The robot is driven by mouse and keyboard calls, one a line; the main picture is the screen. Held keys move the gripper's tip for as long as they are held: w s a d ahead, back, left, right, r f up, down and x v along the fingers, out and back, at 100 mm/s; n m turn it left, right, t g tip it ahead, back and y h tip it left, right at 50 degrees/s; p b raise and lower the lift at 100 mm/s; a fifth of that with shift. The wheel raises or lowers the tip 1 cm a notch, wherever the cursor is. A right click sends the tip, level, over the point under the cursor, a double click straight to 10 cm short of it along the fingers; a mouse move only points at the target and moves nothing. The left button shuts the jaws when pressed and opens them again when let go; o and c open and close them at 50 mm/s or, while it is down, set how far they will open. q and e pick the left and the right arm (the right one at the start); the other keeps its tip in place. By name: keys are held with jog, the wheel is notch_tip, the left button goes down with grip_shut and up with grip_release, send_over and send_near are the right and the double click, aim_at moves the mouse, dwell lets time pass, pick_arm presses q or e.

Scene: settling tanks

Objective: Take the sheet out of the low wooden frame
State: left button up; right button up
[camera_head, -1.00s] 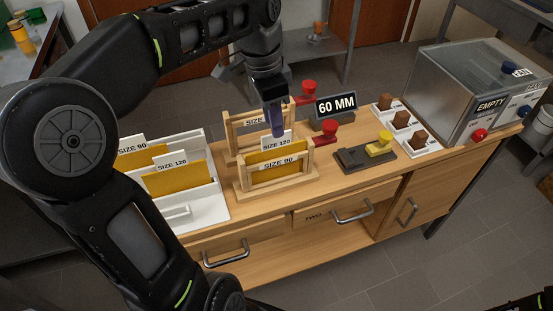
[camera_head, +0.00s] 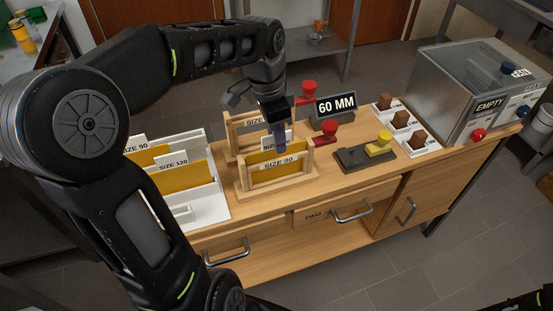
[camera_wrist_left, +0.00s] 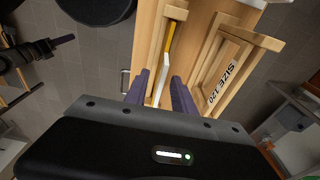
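The low wooden frame (camera_head: 278,186) stands near the front of the wooden counter, with SIZE 90 on its front bar. A yellow sheet (camera_head: 262,160) stands upright in it. Its white tab is partly hidden by my gripper and shows edge-on in the left wrist view (camera_wrist_left: 161,78). My left gripper (camera_head: 281,147) points down at the tab. In the left wrist view its purple fingers (camera_wrist_left: 158,95) are apart, one on each side of the tab, with gaps visible. My right gripper seems to show at the left of the left wrist view (camera_wrist_left: 62,41); its opening is unclear.
Another wooden frame (camera_wrist_left: 222,62), labelled SIZE 120, stands close behind. A white rack (camera_head: 205,203) with yellow sheets is to the left. Red knobs (camera_head: 325,132), a 60 MM sign (camera_head: 337,105) and a grey block with a yellow part (camera_head: 364,157) are to the right.

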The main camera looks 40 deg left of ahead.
dwell(0.3)
pick_arm(q)
grip_shut()
dwell(1.3)
